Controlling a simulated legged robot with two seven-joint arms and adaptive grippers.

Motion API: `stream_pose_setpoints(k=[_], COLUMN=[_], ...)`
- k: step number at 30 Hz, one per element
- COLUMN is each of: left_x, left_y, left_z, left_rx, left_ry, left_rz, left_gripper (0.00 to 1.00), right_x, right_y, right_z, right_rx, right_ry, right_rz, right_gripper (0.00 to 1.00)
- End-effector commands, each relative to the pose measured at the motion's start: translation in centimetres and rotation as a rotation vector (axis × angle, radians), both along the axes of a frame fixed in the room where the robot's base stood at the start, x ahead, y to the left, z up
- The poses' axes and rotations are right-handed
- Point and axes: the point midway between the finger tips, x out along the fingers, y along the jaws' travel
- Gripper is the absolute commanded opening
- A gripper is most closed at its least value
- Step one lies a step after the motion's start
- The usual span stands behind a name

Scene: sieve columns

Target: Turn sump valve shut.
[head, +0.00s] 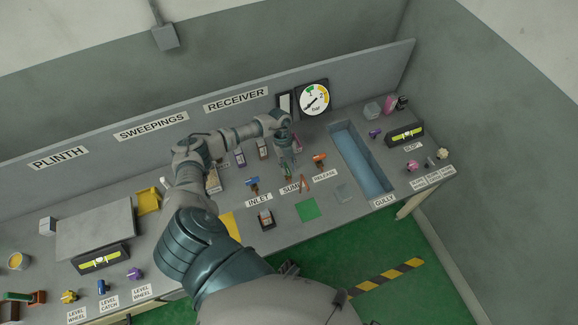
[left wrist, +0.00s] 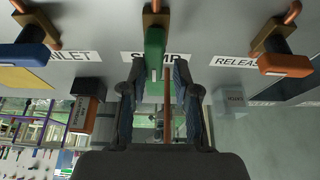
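The sump valve's green handle (left wrist: 155,48) shows in the left wrist view, on a copper-coloured pipe fitting (left wrist: 155,18) above the partly covered SUMP label (left wrist: 135,57). My left gripper (left wrist: 159,72) reaches to it with its two fingers apart, one on each side of the handle's lower end. A gap shows on the right side of the handle; on the left I cannot tell whether the finger touches. In the head view my left gripper (head: 287,163) is over the SUMP label (head: 292,188) and mostly hides the valve. My right gripper is not in view.
The blue inlet handle (left wrist: 24,48) is on the left and the orange release handle (left wrist: 285,65) on the right, both close by. A pressure gauge (head: 314,99) stands behind. The blue gully trough (head: 360,160) lies to the right. A green square (head: 307,209) is in front.

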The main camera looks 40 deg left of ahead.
Motion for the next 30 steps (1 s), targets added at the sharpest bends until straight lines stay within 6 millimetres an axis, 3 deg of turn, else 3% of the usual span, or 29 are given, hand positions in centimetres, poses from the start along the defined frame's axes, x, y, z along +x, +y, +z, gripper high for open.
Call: stream_pose_setpoints(k=[1, 3, 11, 30], left_x=[0.0, 0.0, 0.1, 0.0], left_y=[0.2, 0.3, 0.3, -0.2], left_z=[-0.1, -0.1, -0.1, 0.1], left_rx=[-0.001, -0.002, 0.012, 0.003], left_ry=[-0.001, -0.003, -0.001, 0.002], left_rz=[0.003, 0.002, 0.005, -0.067], left_gripper=[0.10, 0.00, 0.00, 0.00], right_x=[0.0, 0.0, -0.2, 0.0], right_y=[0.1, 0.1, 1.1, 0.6], right_z=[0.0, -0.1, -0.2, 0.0], right_rx=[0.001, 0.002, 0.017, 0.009], right_ry=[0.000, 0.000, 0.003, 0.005], right_rz=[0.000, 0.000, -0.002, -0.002], right_gripper=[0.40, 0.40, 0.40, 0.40])
